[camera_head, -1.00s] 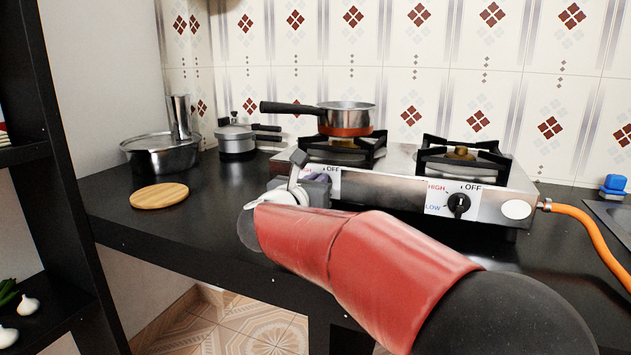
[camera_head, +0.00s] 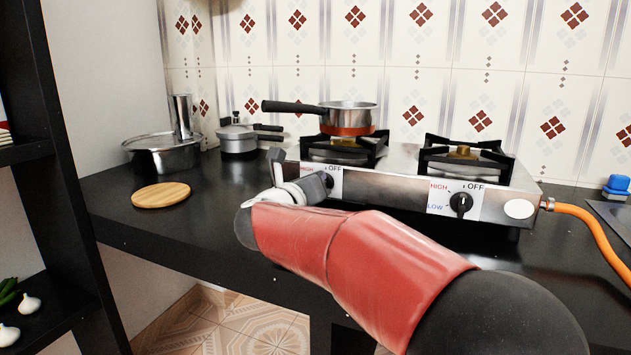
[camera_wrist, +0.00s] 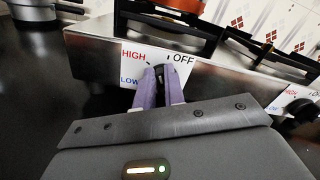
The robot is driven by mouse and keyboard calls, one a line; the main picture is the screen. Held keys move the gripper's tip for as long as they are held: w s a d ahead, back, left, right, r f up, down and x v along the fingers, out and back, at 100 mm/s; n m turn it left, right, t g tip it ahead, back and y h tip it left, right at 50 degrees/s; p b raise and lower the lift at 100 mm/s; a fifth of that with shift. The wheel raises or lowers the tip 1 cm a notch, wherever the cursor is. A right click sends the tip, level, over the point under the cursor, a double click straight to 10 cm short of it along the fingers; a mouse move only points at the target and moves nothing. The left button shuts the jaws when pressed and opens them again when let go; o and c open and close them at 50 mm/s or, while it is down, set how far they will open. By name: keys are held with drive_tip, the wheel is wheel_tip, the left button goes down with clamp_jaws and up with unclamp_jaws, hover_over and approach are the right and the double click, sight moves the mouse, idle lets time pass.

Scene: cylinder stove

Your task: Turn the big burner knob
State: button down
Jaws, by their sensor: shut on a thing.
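The two-burner stove (camera_head: 385,192) stands on the black counter with its silver front panel facing me. My gripper (camera_head: 322,183) is at the left knob on that panel. In the wrist view, the purple fingers of my gripper (camera_wrist: 160,88) are shut on the dark left knob (camera_wrist: 160,72), one on each side. The labels HIGH, LOW and OFF show around it. Most of this knob is hidden by the fingers, so its exact angle is unclear. The right knob (camera_head: 461,203) is black, free and untouched.
A saucepan (camera_head: 347,118) sits on the left burner, its handle pointing left. The right burner (camera_head: 464,155) is empty. A steel pot (camera_head: 165,158), a small cooker (camera_head: 238,140) and a wooden board (camera_head: 161,195) are at left. An orange hose (camera_head: 592,225) leaves the stove at right.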

drive_tip(key=n, duration=0.3)
drive_tip(key=shift+a+f+p, duration=0.1)
drive_tip(key=shift+a+p, duration=0.15)
drive_tip(key=shift+p, duration=0.05)
drive_tip(key=shift+w+a+f+n+p, duration=0.1)
drive_tip(key=shift+f+n+p, duration=0.1)
drive_tip(key=shift+n, duration=0.65)
drive_tip(key=shift+a+f+n+p, duration=0.1)
drive_tip(key=shift+n+p, duration=0.05)
drive_tip(key=shift+n, duration=0.7)
drive_tip(key=c, duration=1.5)
unclamp_jaws()
drive_tip(key=b+v, duration=0.1)
drive_tip(key=v, duration=0.7)
drive_tip(key=shift+w, duration=0.1)
